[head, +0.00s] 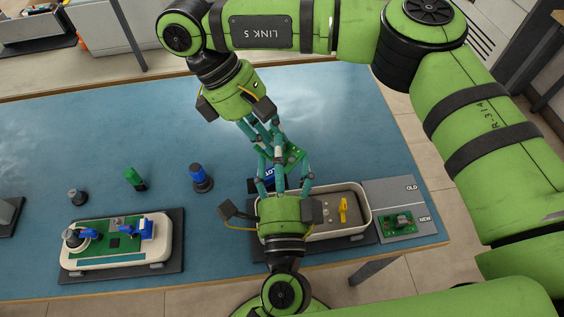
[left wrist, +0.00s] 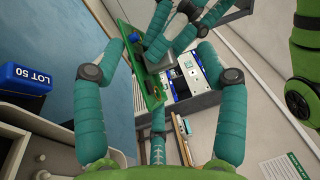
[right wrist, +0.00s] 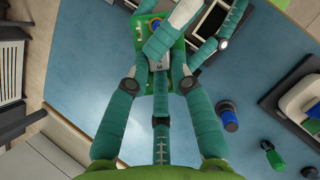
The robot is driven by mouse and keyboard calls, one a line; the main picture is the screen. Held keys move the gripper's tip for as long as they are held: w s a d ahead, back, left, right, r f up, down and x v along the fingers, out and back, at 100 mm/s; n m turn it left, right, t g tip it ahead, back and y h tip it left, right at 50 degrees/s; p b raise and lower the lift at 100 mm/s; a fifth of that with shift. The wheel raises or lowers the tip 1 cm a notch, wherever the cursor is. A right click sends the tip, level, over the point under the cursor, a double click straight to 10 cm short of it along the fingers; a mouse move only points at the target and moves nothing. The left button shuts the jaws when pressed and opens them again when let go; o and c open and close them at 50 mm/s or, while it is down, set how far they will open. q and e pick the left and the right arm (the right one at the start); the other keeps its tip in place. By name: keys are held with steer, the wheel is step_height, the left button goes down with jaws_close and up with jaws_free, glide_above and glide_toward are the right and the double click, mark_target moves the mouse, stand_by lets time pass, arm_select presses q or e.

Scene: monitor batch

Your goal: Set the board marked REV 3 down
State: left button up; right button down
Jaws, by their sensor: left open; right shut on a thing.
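A green circuit board (head: 295,156) is held above the table, near the tray. My right gripper (head: 273,136), the upper one in the head view, is shut on it. The board also shows in the right wrist view (right wrist: 160,103) and tilted in the left wrist view (left wrist: 152,92). My left gripper (head: 282,172) comes from below and faces the right one. It is open, its fingers spread around the board's near side; contact cannot be told. A second green board (head: 400,224) lies on the NEW area of the grey mat (head: 385,191); the OLD area looks empty.
A cream tray (head: 366,212) with a yellow piece (head: 343,210) stands beside the mat, partly behind my left gripper. A blue LOT 50 block (left wrist: 38,78) is near it. A white housing (head: 73,262) with a board, and blue (head: 200,177) and green (head: 134,179) pegs, stand left.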

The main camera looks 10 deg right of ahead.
arm_select(q)
steer(key=c, duration=1.2)
steer(key=shift+r, duration=0.15)
steer(key=shift+c, duration=0.2)
arm_select(e)
steer(key=c, duration=1)
jaws_free()
steer(key=shift+o, duration=0.2)
